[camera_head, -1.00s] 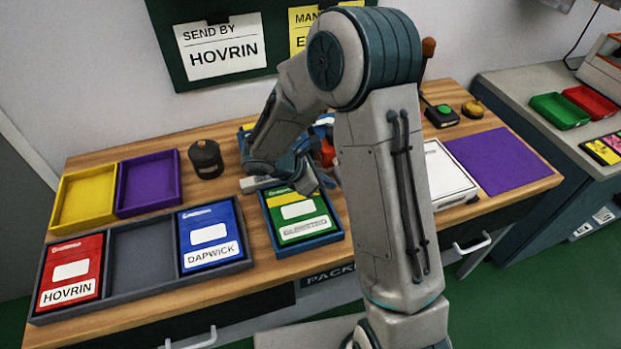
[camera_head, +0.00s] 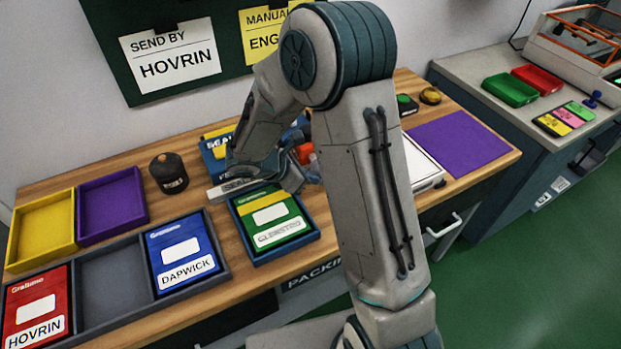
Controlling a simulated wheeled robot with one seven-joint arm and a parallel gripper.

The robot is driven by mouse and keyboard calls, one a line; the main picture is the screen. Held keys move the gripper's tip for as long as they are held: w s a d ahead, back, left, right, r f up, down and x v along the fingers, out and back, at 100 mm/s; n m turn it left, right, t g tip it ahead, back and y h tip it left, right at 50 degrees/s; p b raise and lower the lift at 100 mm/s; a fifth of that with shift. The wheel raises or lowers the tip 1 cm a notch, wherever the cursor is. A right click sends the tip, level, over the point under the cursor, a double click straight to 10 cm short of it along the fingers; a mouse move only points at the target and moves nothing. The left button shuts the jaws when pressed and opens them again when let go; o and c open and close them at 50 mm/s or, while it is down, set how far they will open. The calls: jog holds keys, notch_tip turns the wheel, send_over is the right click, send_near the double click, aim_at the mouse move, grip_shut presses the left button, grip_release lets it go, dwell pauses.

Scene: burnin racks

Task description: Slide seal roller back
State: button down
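A blue unit (camera_head: 214,150) with yellow on top and lettering beginning "SEA" stands on the wooden bench, partly hidden behind my arm. A grey bar (camera_head: 236,188) lies low in front of it, just behind the green case; I cannot tell whether this is the seal roller or part of my gripper. My gripper (camera_head: 238,174) is low at the front of the blue unit, close to the bar. Its fingers are mostly hidden by my wrist, so I cannot tell whether they are open or hold anything. A red-orange part (camera_head: 304,153) shows just right of my wrist.
A green case (camera_head: 272,219) sits in a blue tray right in front of my gripper. A dark cylinder (camera_head: 169,174), purple tray (camera_head: 112,201) and yellow tray (camera_head: 41,228) stand left. A grey tray (camera_head: 113,280) holds red and blue cases. A purple mat (camera_head: 459,142) lies right.

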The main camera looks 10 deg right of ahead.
jog(key=shift+d, duration=0.3)
jog(key=a, duration=0.3)
jog(key=s+a, duration=0.1)
jog(key=shift+a+r+p, duration=0.25)
jog(key=shift+r+p, duration=0.05)
jog(key=shift+r, duration=0.1)
jog(key=v, duration=1)
jog(key=shift+b, duration=0.4)
jog(key=s+d+r+m+y, duration=0.3)
jog(key=s+d+m, duration=0.3)
jog(key=s+m, duration=0.2)
jog(key=s+d+r+m+y, duration=0.4)
jog(key=s+d+m+y, duration=0.2)
jog(key=m, duration=0.6)
jog(key=s, duration=0.2)
jog(key=shift+s+r+m+t, duration=0.3)
jog(key=shift+m+t, duration=0.1)
